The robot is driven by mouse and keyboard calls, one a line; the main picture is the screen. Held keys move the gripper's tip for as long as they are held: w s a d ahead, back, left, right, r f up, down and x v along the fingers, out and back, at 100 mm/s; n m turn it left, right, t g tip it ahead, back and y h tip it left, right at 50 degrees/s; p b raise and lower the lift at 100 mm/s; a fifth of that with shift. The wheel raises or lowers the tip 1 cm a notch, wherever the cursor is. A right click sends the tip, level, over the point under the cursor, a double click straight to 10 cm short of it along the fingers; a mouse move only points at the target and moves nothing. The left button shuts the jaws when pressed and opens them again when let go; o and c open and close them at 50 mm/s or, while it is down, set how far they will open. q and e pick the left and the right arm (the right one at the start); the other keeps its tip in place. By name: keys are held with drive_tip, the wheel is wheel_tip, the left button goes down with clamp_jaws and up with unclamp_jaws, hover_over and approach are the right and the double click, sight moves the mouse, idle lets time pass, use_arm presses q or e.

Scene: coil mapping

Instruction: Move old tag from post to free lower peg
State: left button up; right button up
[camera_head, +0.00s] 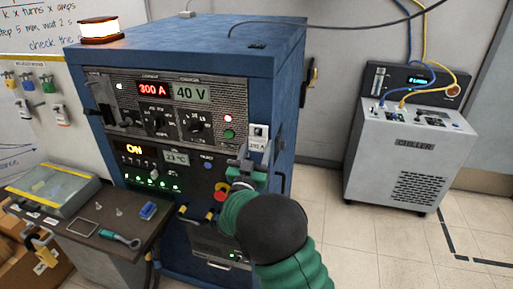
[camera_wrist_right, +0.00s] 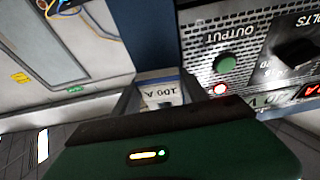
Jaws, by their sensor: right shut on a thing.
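A white tag (camera_head: 257,145) with dark lettering is at the right front edge of the blue cabinet, just below a small white plate with a dark knob (camera_head: 260,131), perhaps the post. My right gripper (camera_head: 247,165) reaches up to the tag from below and is shut on it. In the right wrist view the tag (camera_wrist_right: 161,94) shows between the fingers, its lettering ending in "00 A". I cannot tell whether it still hangs on the post. My left gripper is not in view.
The blue cabinet (camera_head: 285,75) has lit displays and buttons, including a red knob (camera_head: 221,191) close to my right arm. A side table (camera_head: 95,233) with a clear-lidded box (camera_head: 52,190) and small tools stands at the left. A chiller (camera_head: 400,150) stands at the right, with open floor before it.

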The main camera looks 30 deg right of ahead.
drive_tip(key=shift+r, duration=0.2)
drive_tip(key=shift+r, duration=0.15)
drive_tip(key=shift+a+r, duration=0.1)
drive_tip(key=shift+a, duration=0.05)
drive_tip(key=s+a, duration=0.4)
drive_tip(key=a, duration=0.1)
drive_tip(key=shift+s+a+r, duration=0.3)
drive_tip(key=shift+s+a, duration=0.05)
drive_tip(key=shift+s, duration=0.05)
idle(0.4)
